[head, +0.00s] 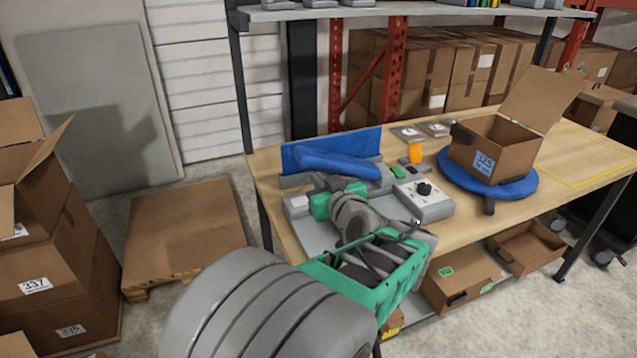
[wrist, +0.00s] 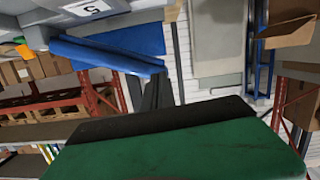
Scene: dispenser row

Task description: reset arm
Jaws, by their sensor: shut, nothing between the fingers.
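My arm rises from the bottom of the head view, with large grey links and green parts, and reaches over the near left part of the workbench (head: 470,232). Its end is beside the blue dispenser (head: 335,160), and I cannot tell whether they touch. The fingers are hard to make out there. In the wrist view my gripper (wrist: 155,85) shows as dark fingers beyond a large green and black housing. It is shut and empty. The blue dispenser also shows in the wrist view (wrist: 105,53), in a strongly rotated picture.
A grey control box (head: 423,201) with a black knob stands near my arm. An open carton (head: 495,148) sits on a blue turntable (head: 515,186) at right. Stacked cartons (head: 55,255) and a pallet (head: 185,230) stand at left. A shelf (head: 415,10) spans above the bench.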

